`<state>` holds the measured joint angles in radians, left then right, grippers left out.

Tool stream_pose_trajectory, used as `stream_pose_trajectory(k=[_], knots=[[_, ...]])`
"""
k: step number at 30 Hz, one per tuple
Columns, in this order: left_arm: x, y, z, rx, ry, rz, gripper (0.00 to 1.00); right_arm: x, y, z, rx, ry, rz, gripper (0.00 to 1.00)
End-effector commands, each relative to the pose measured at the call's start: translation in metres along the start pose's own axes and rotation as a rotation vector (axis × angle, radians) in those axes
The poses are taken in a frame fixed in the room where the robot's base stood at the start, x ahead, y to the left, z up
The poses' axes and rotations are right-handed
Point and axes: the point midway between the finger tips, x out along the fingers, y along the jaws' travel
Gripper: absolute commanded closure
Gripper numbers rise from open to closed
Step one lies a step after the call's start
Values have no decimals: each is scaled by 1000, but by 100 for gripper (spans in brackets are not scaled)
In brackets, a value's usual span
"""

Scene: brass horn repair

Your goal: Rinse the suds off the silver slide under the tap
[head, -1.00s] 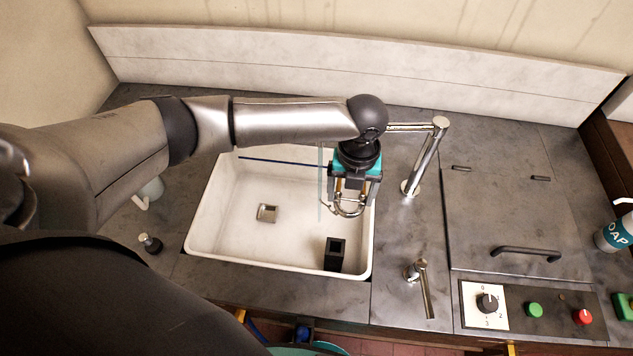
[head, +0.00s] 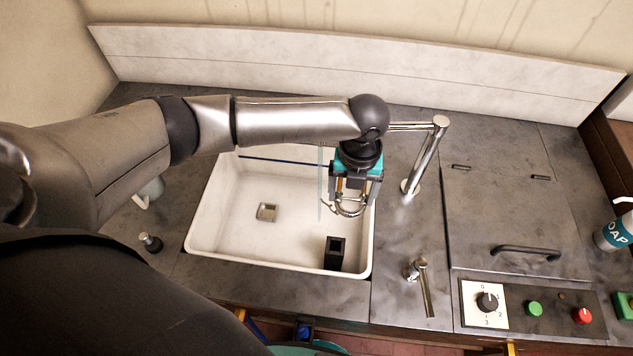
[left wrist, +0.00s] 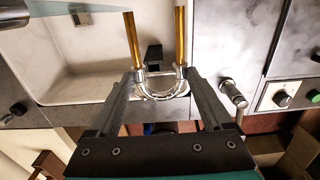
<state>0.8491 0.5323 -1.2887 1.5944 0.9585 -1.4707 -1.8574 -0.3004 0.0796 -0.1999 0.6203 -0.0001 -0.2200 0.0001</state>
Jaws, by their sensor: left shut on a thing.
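My left gripper (head: 349,198) is over the right side of the white sink (head: 225,232), shut on the silver slide (head: 348,211). In the left wrist view the slide's U-shaped bow (left wrist: 161,94) sits between the fingers (left wrist: 161,77), and two brass-coloured tubes point away from me. Pale marks show on the bow; I cannot tell suds from glare. The tap (head: 426,155) stands right of the sink, its spout partly hidden behind my arm. A thin, clear bluish stream (head: 320,190) falls just left of the gripper, seemingly apart from the slide. My right gripper is not in view.
A black block-shaped holder (head: 335,254) stands in the sink's front right, and a square drain (head: 267,212) lies left of it. A lever handle (head: 421,285) is on the counter right of the sink. A control panel (head: 535,310) is further right.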

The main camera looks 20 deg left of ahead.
Motion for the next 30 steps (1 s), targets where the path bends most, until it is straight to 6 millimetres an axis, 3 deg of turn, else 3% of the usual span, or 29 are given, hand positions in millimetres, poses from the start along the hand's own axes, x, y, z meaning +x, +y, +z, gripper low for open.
stream_pose_trajectory(k=[11, 30], knots=[[-2, -2, 0, 0, 0, -1, 74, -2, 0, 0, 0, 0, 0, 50], [-40, -45, -16, 1, -1, -1, 74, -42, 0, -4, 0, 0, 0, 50]])
